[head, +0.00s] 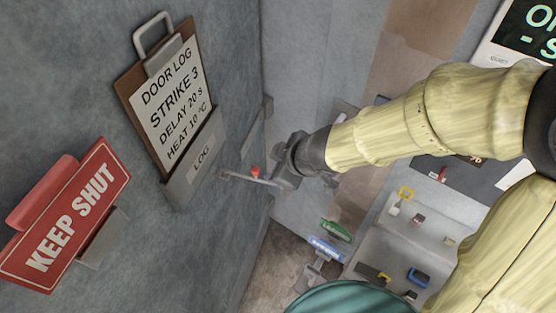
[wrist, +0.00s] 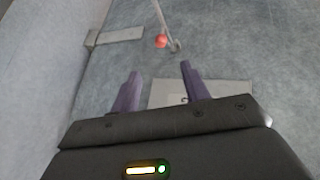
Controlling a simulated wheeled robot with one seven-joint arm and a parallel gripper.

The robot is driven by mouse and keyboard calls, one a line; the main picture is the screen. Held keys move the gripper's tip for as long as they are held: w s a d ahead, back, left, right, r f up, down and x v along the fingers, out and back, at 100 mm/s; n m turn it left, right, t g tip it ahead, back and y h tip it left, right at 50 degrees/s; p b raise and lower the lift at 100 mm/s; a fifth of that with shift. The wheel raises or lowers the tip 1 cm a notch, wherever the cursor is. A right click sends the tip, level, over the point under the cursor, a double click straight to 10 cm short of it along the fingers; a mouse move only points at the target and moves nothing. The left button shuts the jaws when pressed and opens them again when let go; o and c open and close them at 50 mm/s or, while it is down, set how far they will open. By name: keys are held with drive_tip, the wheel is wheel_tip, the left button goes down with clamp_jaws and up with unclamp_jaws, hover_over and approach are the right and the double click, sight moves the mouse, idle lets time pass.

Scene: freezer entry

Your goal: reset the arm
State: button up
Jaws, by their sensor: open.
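My gripper (head: 283,181) is at the end of the cream-sleeved arm, near the grey wall in the middle of the head view. In the wrist view its two dark purple fingers (wrist: 158,69) stand apart with nothing between them. A small red ball (wrist: 160,41) on a thin rod shows just beyond the fingertips, beside a small hook. The red ball also shows in the head view (head: 256,171), close to my gripper. I cannot tell from the pictures whether a finger touches the rod.
A door log clipboard (head: 172,95) and a red KEEP SHUT sign (head: 68,218) are on the left wall. A grey tray (head: 425,238) with several small items is at lower right. A green rounded object (head: 345,299) is at the bottom. Bare floor shows at lower middle.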

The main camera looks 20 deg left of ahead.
drive_tip(key=w+d+f+m+t+h+b, duration=0.1)
drive_tip(key=w+d+f+m+h+b, duration=0.3)
drive_tip(key=d+f, duration=0.4)
drive_tip(key=s+d+f+m+g+h+b, duration=0.1)
drive_tip(key=s+d+f+m+b, duration=0.1)
drive_tip(key=d+f+m+b, duration=0.4)
drive_tip(key=s+d+f+m+h+b, duration=0.1)
drive_tip(key=d+f+m+b, duration=0.5)
drive_tip(key=d, duration=1.1)
drive_tip(key=shift+s+d+m+g+h+b, duration=0.35)
drive_tip(key=shift+s+m+b, duration=0.3)
drive_tip(key=shift+m, duration=0.45)
drive_tip(key=shift+w, duration=0.1)
drive_tip(key=shift+a, duration=0.1)
drive_tip(key=shift+c, duration=1.1)
drive_tip(key=shift+a, duration=0.1)
